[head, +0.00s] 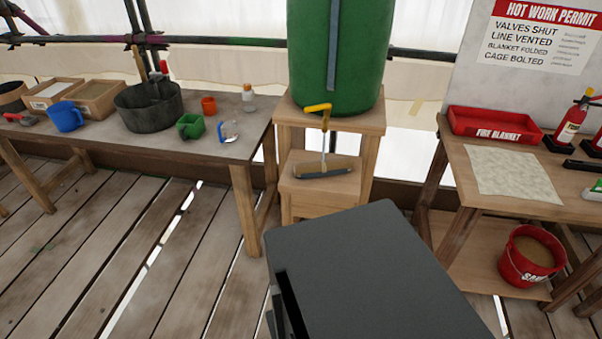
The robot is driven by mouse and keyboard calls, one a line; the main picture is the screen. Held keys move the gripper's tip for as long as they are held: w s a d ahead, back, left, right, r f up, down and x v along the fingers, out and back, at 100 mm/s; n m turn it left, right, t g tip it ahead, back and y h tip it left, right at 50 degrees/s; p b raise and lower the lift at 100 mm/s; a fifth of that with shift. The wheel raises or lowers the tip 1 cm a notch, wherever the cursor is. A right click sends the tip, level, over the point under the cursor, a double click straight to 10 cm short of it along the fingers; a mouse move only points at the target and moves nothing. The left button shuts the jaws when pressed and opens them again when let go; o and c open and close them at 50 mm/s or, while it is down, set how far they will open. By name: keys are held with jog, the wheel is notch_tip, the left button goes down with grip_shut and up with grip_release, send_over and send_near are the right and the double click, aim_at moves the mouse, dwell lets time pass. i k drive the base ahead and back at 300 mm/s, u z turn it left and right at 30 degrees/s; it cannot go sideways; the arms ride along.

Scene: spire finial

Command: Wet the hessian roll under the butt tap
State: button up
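The green butt (352,55) stands on a wooden stand (362,122). Its yellow tap (319,108) sticks out low on its front. A thin pale line, looking like a stream of water, drops from the tap's spout. Below it, on the stand's lower step (296,190), lies a flat tan piece with a dark front edge (325,166). I cannot tell whether this is a tray or something else. I cannot make out a hessian roll for certain. My gripper's fingers do not show. A large dark grey part of my own body fills the lower middle and hides what is behind it.
The left bench holds a black tub (149,108), a blue mug (66,116), a green mug (190,126) and wooden trays (97,98). The right bench holds a red fire-blanket tray (494,125) and a pale cloth (515,173). A red sand bucket (527,262) stands below. Plank floor at left is clear.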

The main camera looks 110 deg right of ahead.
aim_at(327, 107)
jog(key=u, duration=0.2)
jog(key=i, duration=0.1)
jog(key=z, duration=3.95)
jog(key=i, duration=0.55)
jog(key=u, duration=0.1)
jog(key=k, duration=0.5)
jog(key=u, duration=2.75)
jog(key=k, duration=0.55)
jog(key=z, duration=0.1)
